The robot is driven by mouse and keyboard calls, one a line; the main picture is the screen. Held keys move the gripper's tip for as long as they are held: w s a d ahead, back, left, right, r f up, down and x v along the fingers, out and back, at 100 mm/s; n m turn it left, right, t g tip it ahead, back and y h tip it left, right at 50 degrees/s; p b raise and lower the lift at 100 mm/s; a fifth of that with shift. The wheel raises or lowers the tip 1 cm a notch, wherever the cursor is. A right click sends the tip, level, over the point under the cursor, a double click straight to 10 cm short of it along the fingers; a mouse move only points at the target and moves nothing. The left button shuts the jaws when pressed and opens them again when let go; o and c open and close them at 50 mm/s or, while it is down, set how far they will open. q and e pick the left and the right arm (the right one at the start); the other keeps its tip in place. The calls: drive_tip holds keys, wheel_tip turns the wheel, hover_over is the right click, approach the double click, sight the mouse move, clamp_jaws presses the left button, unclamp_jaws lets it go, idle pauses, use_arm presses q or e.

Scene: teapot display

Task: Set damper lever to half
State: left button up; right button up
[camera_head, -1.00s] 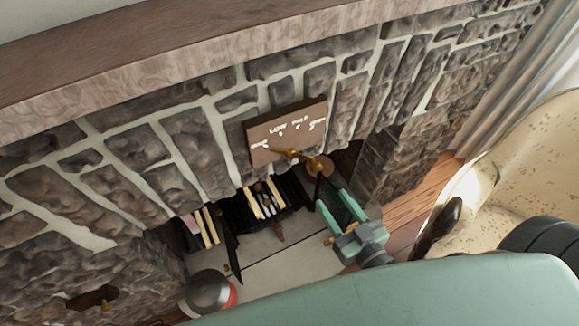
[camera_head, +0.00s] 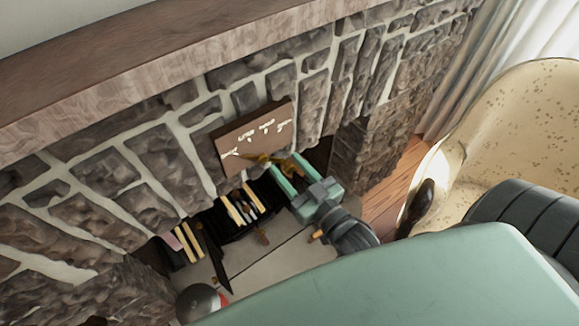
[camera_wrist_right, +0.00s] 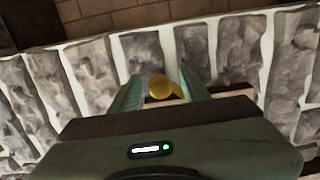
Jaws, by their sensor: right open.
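The brass damper lever (camera_head: 252,157) is mounted on a brown plaque (camera_head: 228,144) with white markings, on the stone fireplace. It points left toward the leftmost marking, and its right part is partly hidden by my right gripper (camera_head: 284,163). My right gripper is open with its green fingers at the lever. In the right wrist view, a round brass part (camera_wrist_right: 160,88) shows between the open fingers (camera_wrist_right: 160,74). I cannot tell whether either finger touches it. My left gripper is not in view.
The stone wall (camera_head: 335,80) surrounds the plaque, with a wooden mantel (camera_head: 150,65) above. The firebox below holds dark grate parts and pale logs (camera_head: 232,209). A speckled cream chair (camera_head: 520,120) stands at the right. A dark round object (camera_head: 198,303) is at the bottom.

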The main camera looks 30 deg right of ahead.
clamp_jaws()
drive_tip(key=shift+w+r, duration=0.1)
drive_tip(key=shift+r, duration=0.2)
idle(1.1)
